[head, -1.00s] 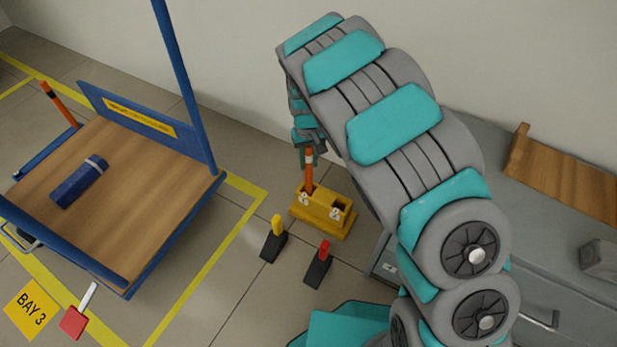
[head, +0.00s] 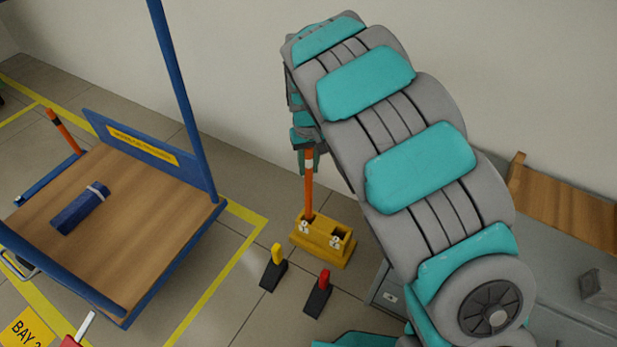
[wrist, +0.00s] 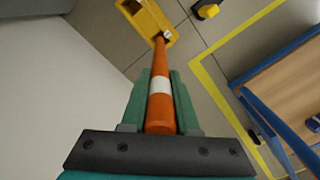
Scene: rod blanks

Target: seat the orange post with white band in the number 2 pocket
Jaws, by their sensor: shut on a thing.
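The orange post with white band (head: 309,187) stands upright below my gripper (head: 308,160), which is shut on its upper part near the band. The yellow block (head: 318,246) has two pockets side by side, each with a small white label too small to read surely. The post's lower end is at the left pocket; I cannot tell how much is inside. The right pocket (head: 340,234) looks dark and empty. In the wrist view the post (wrist: 160,105) runs between my green fingers (wrist: 160,100) to the block (wrist: 147,18).
Two dark wedges, one yellow-tipped (head: 274,270) and one red-tipped (head: 318,295), lie on the floor in front of the block. A grey cabinet (head: 560,270) is right, and a wall is behind.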

